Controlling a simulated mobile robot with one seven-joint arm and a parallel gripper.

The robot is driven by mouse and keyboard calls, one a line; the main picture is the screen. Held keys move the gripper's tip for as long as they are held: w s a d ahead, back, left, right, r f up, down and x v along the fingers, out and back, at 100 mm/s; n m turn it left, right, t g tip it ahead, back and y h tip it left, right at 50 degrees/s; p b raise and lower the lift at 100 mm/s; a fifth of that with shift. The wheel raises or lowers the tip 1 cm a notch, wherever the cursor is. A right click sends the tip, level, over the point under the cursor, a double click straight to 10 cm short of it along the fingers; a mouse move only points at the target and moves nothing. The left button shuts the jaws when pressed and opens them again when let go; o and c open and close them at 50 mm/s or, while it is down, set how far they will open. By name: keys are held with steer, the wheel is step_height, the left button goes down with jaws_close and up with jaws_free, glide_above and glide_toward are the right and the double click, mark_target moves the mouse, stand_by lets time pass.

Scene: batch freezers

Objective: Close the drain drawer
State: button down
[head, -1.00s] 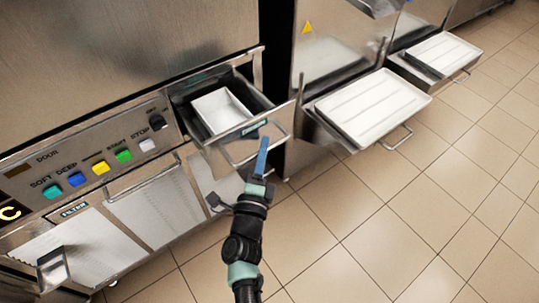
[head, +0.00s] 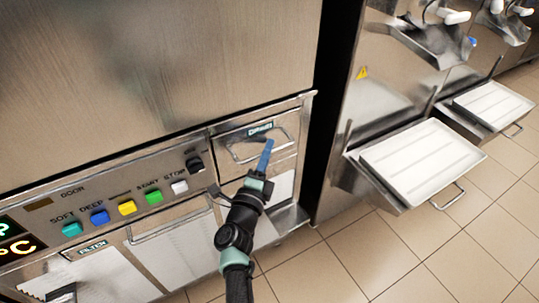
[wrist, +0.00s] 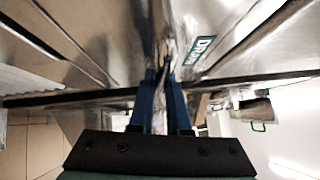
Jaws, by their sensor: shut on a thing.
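The drain drawer (head: 238,135) is a metal drawer with a green "Drain" label and a bar handle, right of the control panel. Its front sits about level with the machine's face, and its inside is hidden. The label side of the drawer front also shows in the wrist view (wrist: 204,48). My gripper (head: 268,145) has blue fingers at the drawer's handle. In the wrist view my gripper (wrist: 163,76) has its fingers close together, shut on the handle bar.
The control panel with coloured buttons (head: 127,208) is left of the drawer. The filter panels (head: 105,277) are below it. A neighbouring machine at right has a white tray (head: 420,160) jutting out, with another tray (head: 492,103) beyond. Tiled floor is free at lower right.

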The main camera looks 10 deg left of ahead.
steer(key=shift+w+a+r, duration=0.15)
steer(key=shift+a+r, duration=0.05)
steer(key=c, duration=0.9)
jaws_free()
steer(key=shift+d+f, duration=0.1)
steer(key=shift+f, duration=0.2)
steer(key=p+v, duration=0.2)
steer(key=v, duration=1.1)
steer(key=shift+r+p, duration=0.25)
steer(key=shift+p, duration=0.1)
